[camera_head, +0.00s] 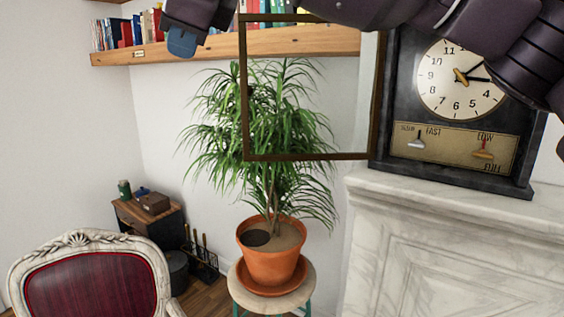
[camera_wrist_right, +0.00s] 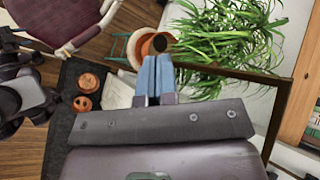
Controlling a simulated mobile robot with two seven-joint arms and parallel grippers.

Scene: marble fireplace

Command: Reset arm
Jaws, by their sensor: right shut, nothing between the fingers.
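My right arm reaches in from the upper right of the head view, in front of the shelf and the clock. My right gripper (camera_head: 182,43) is at its end, at the top left, with blue fingertips before the bookshelf. In the right wrist view the two blue fingers (camera_wrist_right: 154,76) lie together, shut and empty. They overlap the plant pot in that picture, with nothing visible between them. My left gripper does not show in either view.
A green plant (camera_head: 265,130) in a terracotta pot (camera_head: 272,262) stands on a stool (camera_head: 245,299). A thin brown frame (camera_head: 305,157) overlaps it. A clock (camera_head: 455,110) stands on the marble mantel (camera_head: 440,205). A red chair (camera_head: 90,285) is lower left; a bookshelf (camera_head: 290,42) runs above.

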